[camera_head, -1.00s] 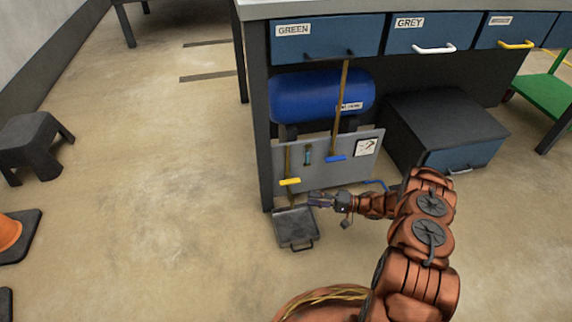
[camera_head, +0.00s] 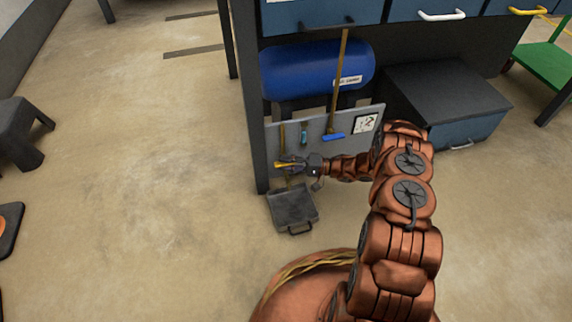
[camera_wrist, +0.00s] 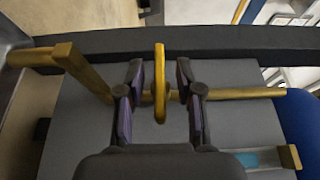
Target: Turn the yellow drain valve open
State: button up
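The yellow drain valve handle (camera_head: 284,165) sits on a brass pipe (camera_head: 282,134) low on the grey panel (camera_head: 352,140) under the bench. In the wrist view the yellow handle (camera_wrist: 159,84) stands lengthwise between my fingers, crossing the brass pipe (camera_wrist: 245,93). My gripper (camera_head: 291,162) is at the handle, reaching in from the right. In the wrist view my gripper (camera_wrist: 160,98) is open, with one finger on each side of the handle and a visible gap on both sides. My arm partly hides the panel's lower right.
A grey tray (camera_head: 291,208) lies on the floor below the valve. A blue valve handle (camera_head: 334,136) on a tall pipe and a small teal fitting (camera_head: 304,133) are close by on the right. A blue tank (camera_head: 315,72) is above.

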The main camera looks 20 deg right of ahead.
jog(key=shift+a, duration=0.15)
grip_shut()
jog(key=shift+w, duration=0.1)
